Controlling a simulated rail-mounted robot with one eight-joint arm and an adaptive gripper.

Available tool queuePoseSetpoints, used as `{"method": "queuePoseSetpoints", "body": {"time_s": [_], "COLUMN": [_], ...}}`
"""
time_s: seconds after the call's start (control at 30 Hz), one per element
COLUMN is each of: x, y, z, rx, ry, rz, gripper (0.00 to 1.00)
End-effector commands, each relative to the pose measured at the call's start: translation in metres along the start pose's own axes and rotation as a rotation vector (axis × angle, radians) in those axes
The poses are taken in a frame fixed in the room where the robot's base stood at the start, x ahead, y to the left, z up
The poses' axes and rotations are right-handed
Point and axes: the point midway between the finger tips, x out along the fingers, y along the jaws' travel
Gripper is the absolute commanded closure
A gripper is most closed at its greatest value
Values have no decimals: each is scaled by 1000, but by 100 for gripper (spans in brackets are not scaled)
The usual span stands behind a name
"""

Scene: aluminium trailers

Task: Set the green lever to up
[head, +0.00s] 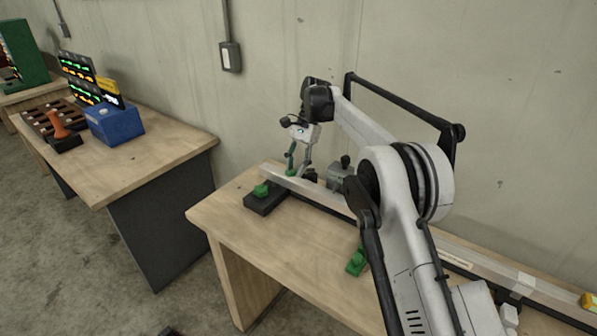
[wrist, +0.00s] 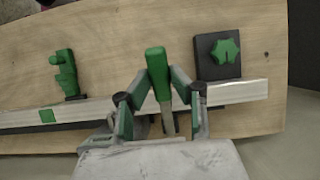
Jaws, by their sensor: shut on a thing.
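The green lever (wrist: 158,68) has a green grip on a pale metal stem. In the wrist view it lies between the two fingers of my gripper (wrist: 158,92), which is shut on it. The grip sticks out past the fingertips, and the lever's base is hidden behind my gripper. In the head view my gripper (head: 298,160) is at the back of the near table, by the aluminium rail. The lever cannot be told apart from the green fingers there, and its angle is unclear.
A black box with a green knob (wrist: 226,50) stands beside the aluminium rail (wrist: 240,91). Another green fitting (wrist: 66,73) is on the other side of the lever. The wooden table (head: 290,235) has bare room in front. A blue box (head: 115,124) stands on the far table.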

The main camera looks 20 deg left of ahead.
Motion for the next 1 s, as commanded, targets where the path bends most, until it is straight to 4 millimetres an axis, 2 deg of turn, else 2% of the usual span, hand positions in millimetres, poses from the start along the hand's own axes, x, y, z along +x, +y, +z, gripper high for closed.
{"method": "queuePoseSetpoints", "body": {"time_s": [0.3,0.8,0.83,0.97,1.0], "x": [-12,-13,-13,-13,-13], "y": [8,10,10,10,10], "z": [-3,-3,-3,-3,-3], "rx": [1,1,1,1,1], "ry": [-99,-116,-116,-116,-116], "rz": [0,0,0,0,0], "gripper": [100,100,79,62,62]}}
